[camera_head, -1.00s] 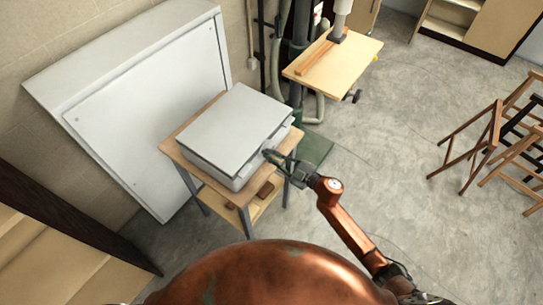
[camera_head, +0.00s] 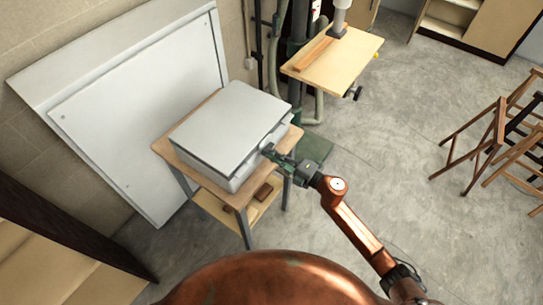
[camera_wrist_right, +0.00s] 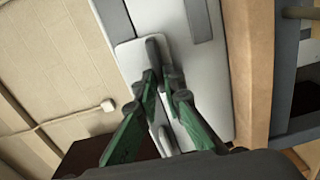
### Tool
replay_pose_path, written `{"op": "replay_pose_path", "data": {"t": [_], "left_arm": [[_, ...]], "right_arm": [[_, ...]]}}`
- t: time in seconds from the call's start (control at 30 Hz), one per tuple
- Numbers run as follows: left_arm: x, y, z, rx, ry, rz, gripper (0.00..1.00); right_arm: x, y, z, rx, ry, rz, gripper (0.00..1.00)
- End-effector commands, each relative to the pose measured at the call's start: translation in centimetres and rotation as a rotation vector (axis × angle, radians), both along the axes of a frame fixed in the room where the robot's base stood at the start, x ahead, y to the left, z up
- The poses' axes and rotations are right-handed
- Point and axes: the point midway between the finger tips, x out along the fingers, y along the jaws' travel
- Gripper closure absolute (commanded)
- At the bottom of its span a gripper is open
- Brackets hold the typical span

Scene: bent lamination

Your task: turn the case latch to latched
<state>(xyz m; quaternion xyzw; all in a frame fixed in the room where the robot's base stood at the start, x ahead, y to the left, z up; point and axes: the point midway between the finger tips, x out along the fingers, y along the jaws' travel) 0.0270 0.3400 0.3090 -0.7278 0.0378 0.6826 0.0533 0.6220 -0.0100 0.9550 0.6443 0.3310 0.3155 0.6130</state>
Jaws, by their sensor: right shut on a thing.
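The pale grey case (camera_head: 228,128) sits on a small wooden-topped table, its lid down. My right gripper (camera_head: 270,151) reaches the case's front side, near the lid edge. In the right wrist view, the green fingers of my right gripper (camera_wrist_right: 163,84) are close together on the small grey latch (camera_wrist_right: 153,52). The latch is on a pale plate on the case (camera_wrist_right: 172,22). The fingers hide part of the latch, so its exact turn is hard to tell. My left gripper is not in view.
The small table (camera_head: 161,147) has a lower shelf with brown blocks (camera_head: 262,192). A large grey panel (camera_head: 120,125) leans on the wall behind. A drill-press table (camera_head: 335,65) stands at the back. Wooden stools (camera_head: 490,145) stand at the right. The floor between is clear.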

Motion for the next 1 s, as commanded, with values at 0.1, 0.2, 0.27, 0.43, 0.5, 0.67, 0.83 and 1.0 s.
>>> {"op": "replay_pose_path", "data": {"t": [0.1, 0.2, 0.27, 0.43, 0.5, 0.67, 0.83, 1.0], "left_arm": [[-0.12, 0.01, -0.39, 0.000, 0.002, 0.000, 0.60], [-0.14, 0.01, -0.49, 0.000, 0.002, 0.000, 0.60], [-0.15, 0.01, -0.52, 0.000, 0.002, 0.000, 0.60], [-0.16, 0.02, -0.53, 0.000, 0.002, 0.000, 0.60], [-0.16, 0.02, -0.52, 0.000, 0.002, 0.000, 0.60], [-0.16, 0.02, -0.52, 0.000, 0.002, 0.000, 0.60], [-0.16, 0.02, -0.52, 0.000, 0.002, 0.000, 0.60], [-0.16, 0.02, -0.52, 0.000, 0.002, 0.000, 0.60]], "right_arm": [[-0.03, -0.03, -0.39, -0.024, -0.026, 0.002, 1.00], [0.00, -0.06, -0.37, -0.034, -0.041, 0.002, 1.00], [0.01, -0.07, -0.36, -0.038, -0.047, 0.002, 1.00], [0.02, -0.09, -0.33, -0.042, -0.051, 0.002, 1.00], [0.03, -0.09, -0.32, -0.042, -0.051, 0.002, 1.00], [0.03, -0.09, -0.32, -0.042, -0.051, 0.002, 1.00], [0.05, -0.10, -0.30, -0.041, -0.051, 0.001, 0.81], [0.08, -0.09, -0.20, -0.039, -0.052, 0.001, 0.74]]}}
